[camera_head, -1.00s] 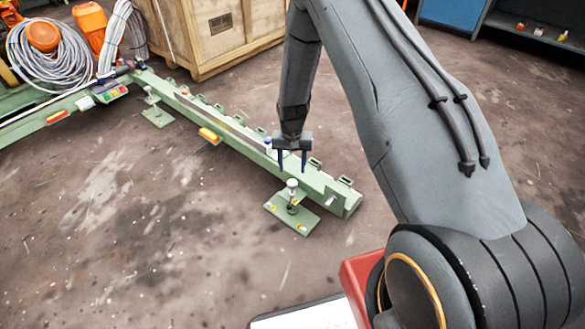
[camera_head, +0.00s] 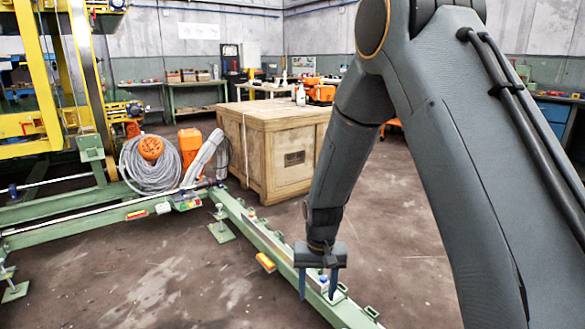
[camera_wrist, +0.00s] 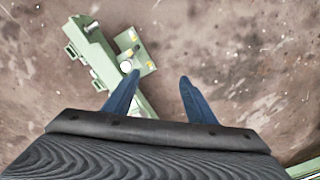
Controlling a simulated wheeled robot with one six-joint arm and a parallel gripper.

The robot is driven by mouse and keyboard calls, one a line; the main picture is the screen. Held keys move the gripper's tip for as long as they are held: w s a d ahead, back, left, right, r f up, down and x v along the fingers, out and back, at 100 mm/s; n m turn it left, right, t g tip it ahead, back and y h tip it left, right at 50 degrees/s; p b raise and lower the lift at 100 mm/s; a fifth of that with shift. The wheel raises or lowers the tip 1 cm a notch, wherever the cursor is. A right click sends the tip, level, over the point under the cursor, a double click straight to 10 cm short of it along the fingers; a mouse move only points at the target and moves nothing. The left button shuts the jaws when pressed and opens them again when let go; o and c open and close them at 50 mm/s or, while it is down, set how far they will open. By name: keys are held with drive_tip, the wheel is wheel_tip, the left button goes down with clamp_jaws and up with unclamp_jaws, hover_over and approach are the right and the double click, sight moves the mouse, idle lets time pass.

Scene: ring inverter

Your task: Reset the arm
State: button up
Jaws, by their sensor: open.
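My gripper (camera_head: 318,283) points down over the green rail (camera_head: 264,240) in the head view, its two dark fingers spread apart. In the wrist view the fingers of my gripper (camera_wrist: 156,92) are open with nothing between them. The green rail (camera_wrist: 96,52) shows beyond the left finger in that view, with a foot plate (camera_wrist: 140,50) on the floor beside it. I cannot tell how high the fingers are above the rail. My arm is bent, with its elbow high at the right of the head view.
A wooden crate (camera_head: 262,165) stands behind the rail. A coiled grey cable (camera_head: 150,172) and an orange part (camera_head: 190,150) lie at the left, near a yellow frame (camera_head: 35,80). Workbenches (camera_head: 197,86) line the back wall. Bare floor (camera_head: 150,275) shows left of the rail.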

drive_tip(key=s+a+r+n, duration=0.25)
drive_tip(key=s+r, duration=0.65)
drive_tip(key=s, duration=0.5)
drive_tip(key=s+a+r+n, duration=0.25)
drive_tip(key=s+r, duration=0.55)
drive_tip(key=s, duration=0.5)
drive_tip(key=d+r+m+p, duration=0.5)
drive_tip(key=d+r+p, duration=1.2)
drive_tip(key=r+p, duration=0.4)
drive_tip(key=p, duration=0.4)
drive_tip(key=shift+s+d+r, duration=0.25)
drive_tip(key=shift+s+d, duration=0.05)
drive_tip(key=shift+s, duration=0.1)
drive_tip(key=shift+c, duration=0.4)
